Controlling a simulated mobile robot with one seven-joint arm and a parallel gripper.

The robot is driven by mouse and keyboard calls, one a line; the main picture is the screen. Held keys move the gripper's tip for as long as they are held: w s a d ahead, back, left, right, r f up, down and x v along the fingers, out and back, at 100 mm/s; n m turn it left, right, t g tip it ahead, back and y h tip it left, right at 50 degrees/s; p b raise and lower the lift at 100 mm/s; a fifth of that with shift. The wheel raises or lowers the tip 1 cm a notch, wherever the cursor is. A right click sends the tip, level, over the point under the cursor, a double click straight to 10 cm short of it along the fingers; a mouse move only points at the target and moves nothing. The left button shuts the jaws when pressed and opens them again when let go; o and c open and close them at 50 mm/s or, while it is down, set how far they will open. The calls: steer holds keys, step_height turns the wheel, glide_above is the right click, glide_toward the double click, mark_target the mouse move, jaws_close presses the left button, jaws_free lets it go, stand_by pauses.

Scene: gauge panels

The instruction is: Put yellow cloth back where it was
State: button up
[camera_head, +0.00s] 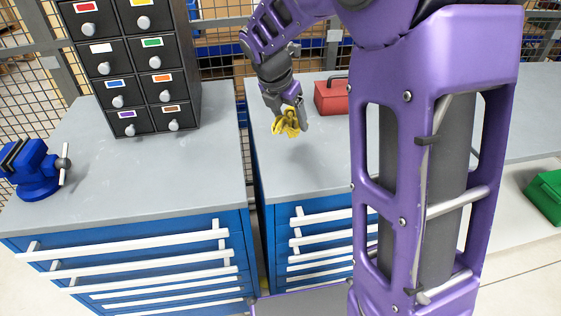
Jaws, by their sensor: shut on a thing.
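The yellow cloth (286,124) is bunched up and hangs from my gripper (290,112). My gripper is shut on it, over the left part of the right blue cabinet's grey top (300,168). The fingertips are partly hidden by the cloth. I cannot tell whether the cloth touches the top or hangs a little above it.
A red toolbox (331,97) stands behind and right of my gripper. A black drawer unit (140,60) and a blue vise (32,168) stand on the left cabinet (150,190). A narrow gap parts the cabinets. A green box (546,195) lies far right. My purple column hides much of the right side.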

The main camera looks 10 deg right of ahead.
mark_target(280, 129)
steer(key=shift+s+f, duration=0.1)
steer(key=shift+f, duration=0.15)
step_height(280, 129, down, 10)
steer(key=shift+r+b, duration=0.25)
steer(key=shift+b, duration=0.85)
steer(key=shift+f, duration=0.1)
steer(key=o, duration=1.1)
steer(key=shift+a+r, duration=0.15)
steer(key=shift+r, duration=0.3)
steer(key=p+v, duration=0.2)
steer(key=v, duration=0.9)
steer(key=shift+r, duration=0.15)
